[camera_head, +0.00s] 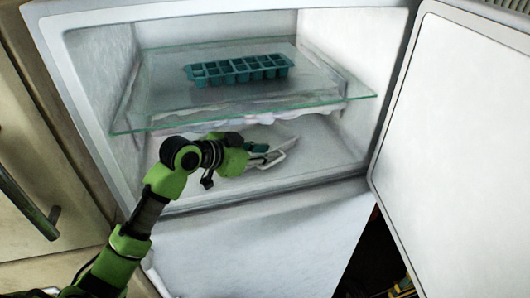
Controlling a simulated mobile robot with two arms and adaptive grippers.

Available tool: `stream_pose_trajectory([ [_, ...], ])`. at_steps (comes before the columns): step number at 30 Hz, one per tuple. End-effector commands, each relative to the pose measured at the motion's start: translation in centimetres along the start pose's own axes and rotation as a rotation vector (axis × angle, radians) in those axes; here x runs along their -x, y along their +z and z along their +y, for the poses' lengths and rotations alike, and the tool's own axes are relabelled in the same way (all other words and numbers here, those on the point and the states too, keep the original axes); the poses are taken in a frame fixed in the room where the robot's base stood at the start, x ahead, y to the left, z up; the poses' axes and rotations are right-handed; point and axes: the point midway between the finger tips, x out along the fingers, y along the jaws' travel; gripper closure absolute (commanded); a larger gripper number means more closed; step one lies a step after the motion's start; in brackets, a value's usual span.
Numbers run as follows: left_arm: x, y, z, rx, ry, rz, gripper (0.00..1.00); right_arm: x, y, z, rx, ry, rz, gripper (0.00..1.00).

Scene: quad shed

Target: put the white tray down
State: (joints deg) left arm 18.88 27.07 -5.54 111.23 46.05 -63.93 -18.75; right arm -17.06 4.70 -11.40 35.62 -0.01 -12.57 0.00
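The open freezer compartment (320,150) has a glass shelf above and a white floor below. My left gripper (272,152) reaches into the lower space, under the shelf and just above or at the floor. Pale, thin edges and a small teal patch (257,148) show at its fingers. I cannot tell which of these edges are fingers and which might be a white tray, nor whether the gripper holds anything. No white tray stands out clearly. My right gripper is not in view.
A teal ice cube tray (238,70) sits on the glass shelf (325,97), above my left gripper. A white, uneven mass lies under the shelf. The open freezer door (460,150) stands at the right. A cabinet with a dark handle (28,205) is at the left.

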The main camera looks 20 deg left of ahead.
Motion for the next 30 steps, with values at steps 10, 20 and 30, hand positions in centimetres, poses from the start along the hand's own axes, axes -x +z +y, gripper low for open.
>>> stream_pose_trajectory([
  [10, 2.9, 0.1, -0.1, -0.005, -0.004, 0.0, 0.79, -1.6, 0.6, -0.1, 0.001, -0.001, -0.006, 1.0],
  [20, 7.3, -0.1, -0.1, -0.002, -0.002, 0.001, 0.79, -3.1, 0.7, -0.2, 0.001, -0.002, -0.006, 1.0],
  [30, 7.7, -0.2, 0.0, 0.0, 0.0, 0.0, 0.79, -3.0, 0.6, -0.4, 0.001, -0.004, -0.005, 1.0],
])
